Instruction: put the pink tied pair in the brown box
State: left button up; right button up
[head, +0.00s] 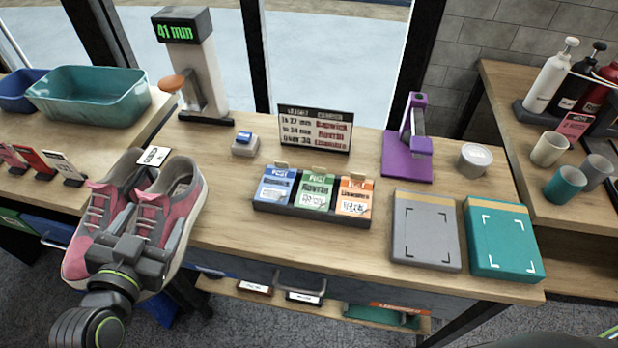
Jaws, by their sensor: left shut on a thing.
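The pink pair of sneakers (186,204) has grey laces and pale soles. It is at the left, in front of the table's left part, with a small white tag at its top. My left gripper (132,250) is shut on the pair at its near side and holds it up. The gripper hides part of the shoes, and I cannot tell whether they are tied together. I see no brown box in the head view. My right gripper is not in view.
A grey box (425,232) and a teal box (501,240) lie on the table's right part. A card tray (310,212), a sign (315,128), a purple device (407,155) and a gauge reading 41 mm (195,60) stand there too. Teal basin (90,95) at left.

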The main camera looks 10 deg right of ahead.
aim_at(184, 172)
pick_arm(q)
jog(key=shift+s+f, duration=0.1)
jog(key=shift+s, duration=0.15)
jog(key=shift+w+d+f+b, duration=0.1)
jog(key=shift+w+b, duration=0.25)
jog(key=shift+w, duration=0.15)
jog(key=r+x, duration=0.1)
jog(key=x, duration=0.4)
jog(key=r+p+x, duration=0.1)
jog(key=x, duration=0.5)
jog(key=r+x, duration=0.1)
jog(key=x, duration=0.4)
jog(key=shift+w+d+r, duration=0.1)
jog(key=shift+w+d, duration=0.05)
jog(key=shift+w, duration=0.5)
jog(key=shift+f, duration=1.7)
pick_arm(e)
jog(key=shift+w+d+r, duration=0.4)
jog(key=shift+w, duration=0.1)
pick_arm(q)
jog(key=shift+f, duration=0.1)
jog(key=o, duration=1.3)
jog(key=shift+s+f, duration=0.1)
jog(key=shift+c, duration=0.2)
jog(key=shift+o, duration=1.3)
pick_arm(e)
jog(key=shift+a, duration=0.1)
